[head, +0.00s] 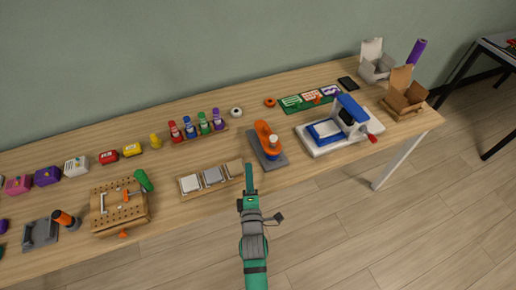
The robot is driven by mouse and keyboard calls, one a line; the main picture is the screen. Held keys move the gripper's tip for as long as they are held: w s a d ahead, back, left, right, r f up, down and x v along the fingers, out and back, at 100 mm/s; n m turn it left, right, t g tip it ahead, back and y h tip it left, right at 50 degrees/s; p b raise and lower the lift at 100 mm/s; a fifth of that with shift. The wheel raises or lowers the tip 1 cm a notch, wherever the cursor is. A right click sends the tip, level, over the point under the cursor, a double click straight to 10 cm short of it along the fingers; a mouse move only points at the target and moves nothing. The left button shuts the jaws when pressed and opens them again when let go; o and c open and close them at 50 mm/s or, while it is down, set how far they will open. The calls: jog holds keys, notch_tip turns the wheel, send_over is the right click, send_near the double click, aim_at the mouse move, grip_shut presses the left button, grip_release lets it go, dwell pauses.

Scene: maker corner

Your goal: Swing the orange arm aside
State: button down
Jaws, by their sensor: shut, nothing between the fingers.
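The orange arm (264,132) sits on a dark grey base plate (270,160) near the middle of the workbench. It lies along the plate, and a small whitish knob or cup (273,140) stands at its near right part. My gripper (249,166) is shut and empty. It appears just left of the plate's near end, over or by the bench's front edge; I cannot tell its height or whether it touches anything. My green arm reaches up from the bottom of the view.
A wooden tray with pale square tiles (212,176) lies just left of my gripper. Coloured bottles (190,128) stand behind it. A blue and white press (340,125) is at the right. A wooden pegboard block (118,205) is at the left. Floor in front is clear.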

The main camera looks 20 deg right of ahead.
aim_at(267, 135)
jog(key=x, duration=0.9)
jog(key=shift+w+d, duration=0.15)
jog(key=shift+d, duration=1.8)
jog(key=shift+s, duration=0.2)
